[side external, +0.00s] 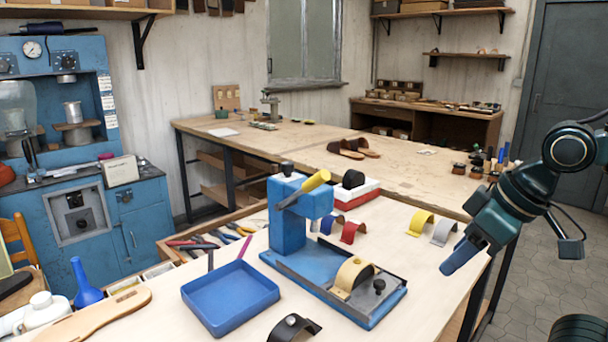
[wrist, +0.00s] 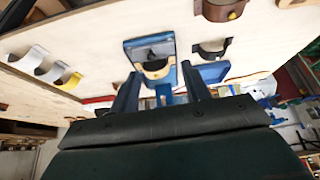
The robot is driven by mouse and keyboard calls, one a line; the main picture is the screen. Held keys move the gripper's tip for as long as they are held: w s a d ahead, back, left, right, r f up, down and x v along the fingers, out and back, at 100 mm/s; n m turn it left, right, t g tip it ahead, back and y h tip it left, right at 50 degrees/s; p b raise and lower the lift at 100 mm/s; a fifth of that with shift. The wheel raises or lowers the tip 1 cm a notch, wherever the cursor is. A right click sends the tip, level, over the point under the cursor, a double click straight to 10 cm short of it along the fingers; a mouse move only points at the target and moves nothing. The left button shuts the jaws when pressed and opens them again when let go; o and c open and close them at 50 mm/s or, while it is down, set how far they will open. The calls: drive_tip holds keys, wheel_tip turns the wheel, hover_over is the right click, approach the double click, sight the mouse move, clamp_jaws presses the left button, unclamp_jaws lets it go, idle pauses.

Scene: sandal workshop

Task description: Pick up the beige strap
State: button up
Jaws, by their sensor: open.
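A beige-tan arched strap (side external: 350,275) sits on the blue press fixture (side external: 375,312). In the wrist view the strap (wrist: 156,70) looks pale and lies between my two fingers in the picture, well beyond them. My gripper (side external: 452,266) is open and empty, above the table's right edge, to the right of the fixture and apart from it. A pale strap at the left of the wrist view (wrist: 28,58) may be whitish or cream; I cannot tell.
Yellow (side external: 420,222) and grey (side external: 444,232) straps stand right of the press. Red (side external: 353,232) and blue straps stand behind it, and a black strap (side external: 293,328) in front. The press column (side external: 290,215) with its yellow handle rises beside the fixture. A blue tray (side external: 230,292) lies left.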

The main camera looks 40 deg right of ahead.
drive_tip(key=w+a+r+n+g+y, duration=0.1)
drive_tip(key=w+r+n, duration=0.1)
drive_tip(key=w+n, duration=0.3)
drive_tip(key=n+g+y, duration=0.2)
drive_tip(key=n+g, duration=0.1)
drive_tip(key=n, duration=0.5)
hover_over(358, 260)
drive_tip(key=s, duration=0.4)
drive_tip(key=w+d+f+n+g+y, duration=0.1)
drive_tip(key=w+d+f+n, duration=0.2)
drive_tip(key=w+d+n, duration=0.1)
drive_tip(key=shift+d+n, duration=0.3)
drive_tip(key=shift+d, duration=0.25)
drive_tip(key=shift+f, duration=0.15)
drive_tip(key=shift+x, duration=4.3)
drive_tip(key=shift+s+a, duration=0.1)
